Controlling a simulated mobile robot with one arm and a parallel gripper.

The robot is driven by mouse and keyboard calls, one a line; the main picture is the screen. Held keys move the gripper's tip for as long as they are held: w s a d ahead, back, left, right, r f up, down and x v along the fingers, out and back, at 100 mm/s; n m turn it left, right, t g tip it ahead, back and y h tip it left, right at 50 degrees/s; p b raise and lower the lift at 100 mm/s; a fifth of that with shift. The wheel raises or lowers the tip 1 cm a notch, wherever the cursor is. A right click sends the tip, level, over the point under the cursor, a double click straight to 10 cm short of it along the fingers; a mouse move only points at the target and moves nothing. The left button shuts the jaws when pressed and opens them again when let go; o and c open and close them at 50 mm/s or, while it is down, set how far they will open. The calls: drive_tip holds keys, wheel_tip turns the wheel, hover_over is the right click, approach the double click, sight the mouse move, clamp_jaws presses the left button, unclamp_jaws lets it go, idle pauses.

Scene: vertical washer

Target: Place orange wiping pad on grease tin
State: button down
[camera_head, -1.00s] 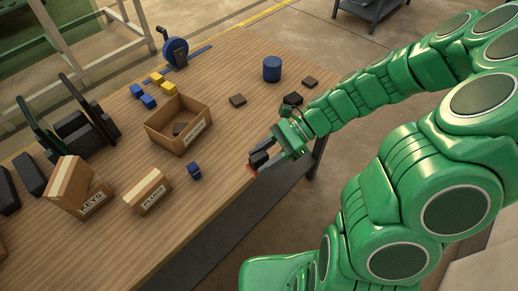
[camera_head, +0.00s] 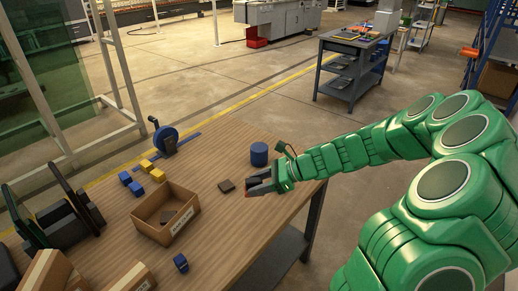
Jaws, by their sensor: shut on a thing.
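A blue cylindrical tin (camera_head: 259,154), which I take as the grease tin, stands upright near the table's far right edge. My gripper (camera_head: 252,186) is over the table in front of the tin and lower in the picture, apart from it. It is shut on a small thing. Only a thin reddish-orange edge of the orange wiping pad (camera_head: 249,194) shows at the dark fingertips; the fingers hide the rest. A flat dark brown pad (camera_head: 226,186) lies on the table just left of my gripper.
An open cardboard box (camera_head: 150,230) with a dark piece inside stands left of centre. Blue and yellow blocks (camera_head: 147,165), a blue reel (camera_head: 165,141), a small blue item (camera_head: 181,263) and closed cartons (camera_head: 50,272) are also on the table. Bare wood lies around the tin.

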drive_tip(key=w+d+r+m+t+h, duration=0.1)
drive_tip(key=w+d+r+m+t, duration=0.15)
drive_tip(key=w, duration=0.65)
drive_tip(key=w+d+r+m+t+h, duration=0.1)
drive_tip(key=w+d+r+m+t, duration=0.2)
drive_tip(key=w, duration=0.5)
hover_over(261, 148)
drive_tip(key=s, duration=0.2)
drive_tip(key=shift+n, duration=0.35)
wheel_tip(261, 148, down, 7)
drive_tip(key=shift+w+d+r, duration=0.1)
drive_tip(key=shift+w+f, duration=0.85)
drive_tip(key=shift+f, duration=0.2)
drive_tip(key=shift+s+f, duration=0.1)
drive_tip(key=shift+f, duration=1.45)
